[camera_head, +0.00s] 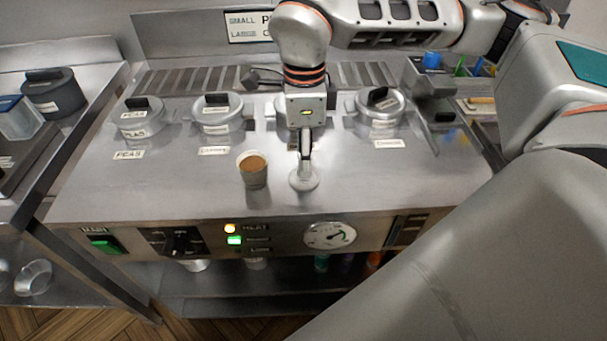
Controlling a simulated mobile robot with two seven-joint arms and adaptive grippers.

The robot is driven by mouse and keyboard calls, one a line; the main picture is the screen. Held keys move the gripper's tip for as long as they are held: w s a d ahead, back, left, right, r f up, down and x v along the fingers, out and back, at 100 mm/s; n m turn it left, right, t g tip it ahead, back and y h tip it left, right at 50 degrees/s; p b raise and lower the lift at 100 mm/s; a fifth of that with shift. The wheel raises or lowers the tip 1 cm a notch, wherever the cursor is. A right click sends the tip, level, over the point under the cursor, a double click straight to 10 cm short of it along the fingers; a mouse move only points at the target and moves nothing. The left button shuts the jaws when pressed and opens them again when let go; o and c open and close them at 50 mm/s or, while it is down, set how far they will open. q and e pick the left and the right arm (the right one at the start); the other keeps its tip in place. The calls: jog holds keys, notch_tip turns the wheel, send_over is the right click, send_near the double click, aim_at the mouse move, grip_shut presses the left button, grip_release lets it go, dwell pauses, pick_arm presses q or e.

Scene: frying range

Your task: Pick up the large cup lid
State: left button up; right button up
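A pale round lid (304,182) shows on the front middle of the steel range top, right of a cup (253,171) filled with something brown. My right gripper (305,163) points straight down over the lid, its tips at the lid's back edge. The fingers are seen edge-on as one narrow column, so I cannot tell whether they grip the lid or only stand over it. I also cannot tell whether the lid touches the steel. My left gripper is out of view.
Lidded pots with black handles, including a left one (142,117) and a right one (380,106), stand in a row behind. One pot is mostly hidden behind my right gripper. The steel top (180,185) left of the cup is clear. My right arm covers the right side.

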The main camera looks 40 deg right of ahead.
notch_tip(320, 180, down, 2)
jog(key=shift+f, duration=0.2)
grip_shut()
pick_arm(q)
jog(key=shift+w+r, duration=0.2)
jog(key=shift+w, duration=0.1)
pick_arm(e)
jog(key=shift+r, duration=0.1)
